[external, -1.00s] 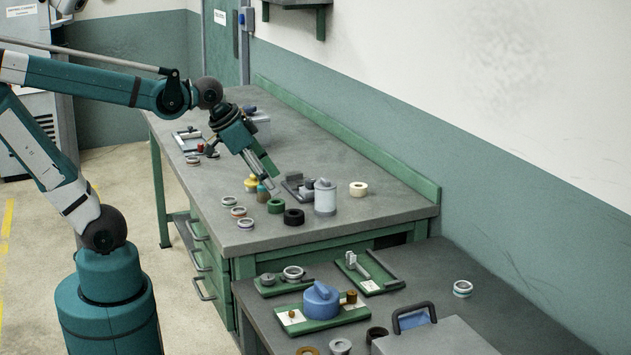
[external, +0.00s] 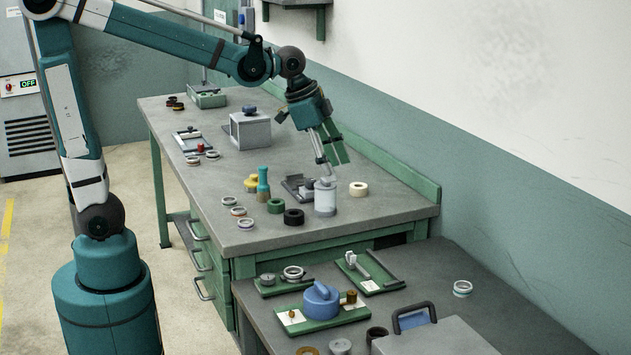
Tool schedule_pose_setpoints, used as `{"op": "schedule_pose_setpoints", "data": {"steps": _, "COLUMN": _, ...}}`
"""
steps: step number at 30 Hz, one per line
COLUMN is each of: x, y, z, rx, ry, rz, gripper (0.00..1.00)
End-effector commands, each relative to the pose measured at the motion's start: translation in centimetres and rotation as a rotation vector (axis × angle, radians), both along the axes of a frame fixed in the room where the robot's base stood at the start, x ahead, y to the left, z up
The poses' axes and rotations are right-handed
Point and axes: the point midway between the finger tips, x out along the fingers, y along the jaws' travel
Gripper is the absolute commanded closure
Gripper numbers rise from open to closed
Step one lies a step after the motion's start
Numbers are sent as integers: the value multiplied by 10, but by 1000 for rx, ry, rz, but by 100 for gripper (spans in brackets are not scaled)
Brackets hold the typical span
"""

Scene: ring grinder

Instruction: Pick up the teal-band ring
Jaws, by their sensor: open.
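A silver ring with a teal-looking band (external: 462,289) lies on the right part of the near grey bench, clear of other things. My gripper (external: 337,163) hangs over the far bench, fingers pointing down, above and behind the white-grey canister (external: 325,198). It is open and nothing shows between its fingers. It is far from the teal-looking ring, up and to the left of it in the picture. Other small rings stand at the far bench's left edge: one pale (external: 229,201), one brownish (external: 238,211) and one purplish (external: 245,223). Their bands are too small to tell surely.
The far bench also holds a green ring (external: 275,206), a black ring (external: 294,216), a cream roll (external: 359,189) and a grey box (external: 250,131). On the near bench are a blue-topped object (external: 321,299) and a handled grey case (external: 430,338). Space around the teal-looking ring is free.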

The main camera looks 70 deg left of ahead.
Motion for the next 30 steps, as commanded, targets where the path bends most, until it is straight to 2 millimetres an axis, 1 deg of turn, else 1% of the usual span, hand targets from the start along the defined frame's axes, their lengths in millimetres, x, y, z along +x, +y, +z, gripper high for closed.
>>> {"op": "schedule_pose_setpoints", "data": {"steps": 1, "x": 9, "y": -6, "z": 2, "rx": 6, "ry": 5, "rz": -22, "gripper": 51}}
{"op": "schedule_pose_setpoints", "data": {"steps": 8, "x": 44, "y": -31, "z": 1, "rx": 34, "ry": 35, "rz": -130, "gripper": 51}}
{"op": "schedule_pose_setpoints", "data": {"steps": 17, "x": 87, "y": -67, "z": -8, "rx": 67, "ry": 71, "rz": -273, "gripper": 51}}
{"op": "schedule_pose_setpoints", "data": {"steps": 26, "x": 127, "y": -105, "z": -24, "rx": 97, "ry": 107, "rz": -418, "gripper": 51}}
{"op": "schedule_pose_setpoints", "data": {"steps": 30, "x": 145, "y": -123, "z": -34, "rx": 110, "ry": 121, "rz": -488, "gripper": 51}}
